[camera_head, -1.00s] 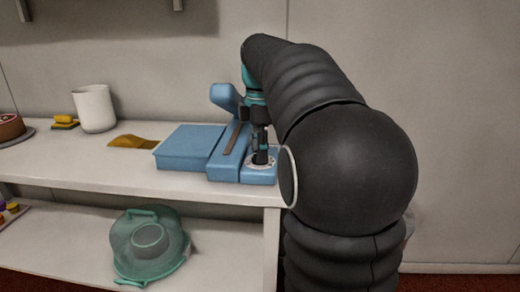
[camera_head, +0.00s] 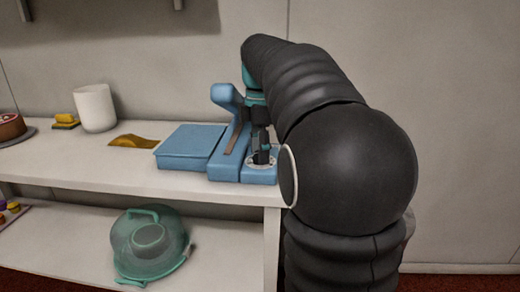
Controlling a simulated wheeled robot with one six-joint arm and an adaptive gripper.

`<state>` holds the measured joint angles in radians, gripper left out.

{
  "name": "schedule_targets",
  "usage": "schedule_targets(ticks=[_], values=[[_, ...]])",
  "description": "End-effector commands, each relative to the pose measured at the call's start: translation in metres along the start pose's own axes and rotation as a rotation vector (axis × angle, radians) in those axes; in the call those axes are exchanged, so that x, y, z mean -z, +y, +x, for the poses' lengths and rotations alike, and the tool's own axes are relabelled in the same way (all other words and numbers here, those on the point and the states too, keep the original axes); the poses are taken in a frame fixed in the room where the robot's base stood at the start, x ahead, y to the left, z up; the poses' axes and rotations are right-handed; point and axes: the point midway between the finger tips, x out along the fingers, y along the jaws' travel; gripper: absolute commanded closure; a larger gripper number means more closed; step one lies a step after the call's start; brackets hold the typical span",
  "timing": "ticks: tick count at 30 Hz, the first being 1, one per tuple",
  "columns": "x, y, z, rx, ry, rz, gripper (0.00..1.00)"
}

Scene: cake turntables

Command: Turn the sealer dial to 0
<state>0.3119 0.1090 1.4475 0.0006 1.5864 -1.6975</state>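The sealer (camera_head: 193,143) is a blue machine on the right end of the white shelf top, with a raised blue arm (camera_head: 226,97) and a brown strip. Its dial has a pale round plate (camera_head: 251,163) on the blue block at the right end. My gripper (camera_head: 262,155) points down from above, with its fingers at the dial. The dial's knob and its pointer are hidden or too small to read. I cannot tell whether the fingers are closed on the knob.
My dark arm fills the right side. A white cup (camera_head: 95,108), a yellow sponge (camera_head: 66,120), a chocolate cake (camera_head: 11,126) and a mustard cloth (camera_head: 134,141) stand to the left. A green domed container (camera_head: 150,246) is on the lower shelf.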

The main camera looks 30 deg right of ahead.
Motion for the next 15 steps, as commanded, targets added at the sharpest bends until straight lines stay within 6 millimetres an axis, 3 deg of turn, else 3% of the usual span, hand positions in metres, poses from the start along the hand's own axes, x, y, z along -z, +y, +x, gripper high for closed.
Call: schedule_targets(ticks=[8, 15], values=[[0.000, 0.001, -0.012, -0.003, -0.001, 0.001, 0.50], [0.000, 0.002, -0.054, -0.005, -0.001, 0.000, 0.50]])
